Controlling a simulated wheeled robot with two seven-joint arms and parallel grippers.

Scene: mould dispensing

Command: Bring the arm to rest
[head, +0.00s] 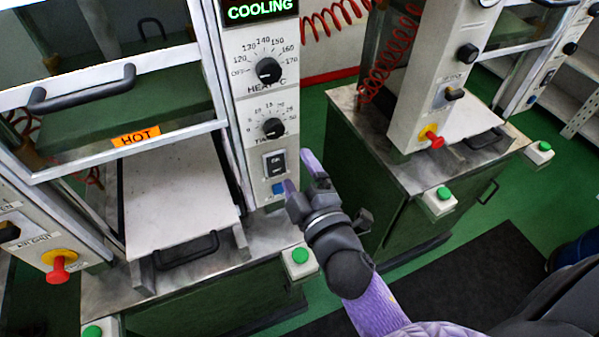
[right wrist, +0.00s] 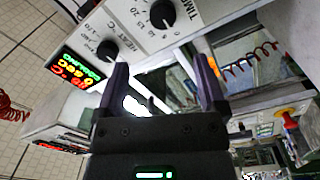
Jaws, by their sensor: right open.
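My right gripper (head: 297,170) is in the middle of the head view, at the end of my purple arm that comes in from the lower right. Its two fingers are apart with nothing visible between them. The fingertips are close to the lower right side of the control panel (head: 256,135), near a blue button (head: 279,188); I cannot tell whether they touch it. In the right wrist view the gripper (right wrist: 161,70) also shows spread, empty fingers in front of the panel's dials. My left gripper is not in view.
The left press has a display (head: 260,10) reading COOLING, a raised guard with a HOT label (head: 136,136), and a white plate (head: 175,190). Green push buttons (head: 300,256) stand at the bench edges. A second press (head: 420,90) stands right. Dark mat (head: 450,290) covers floor.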

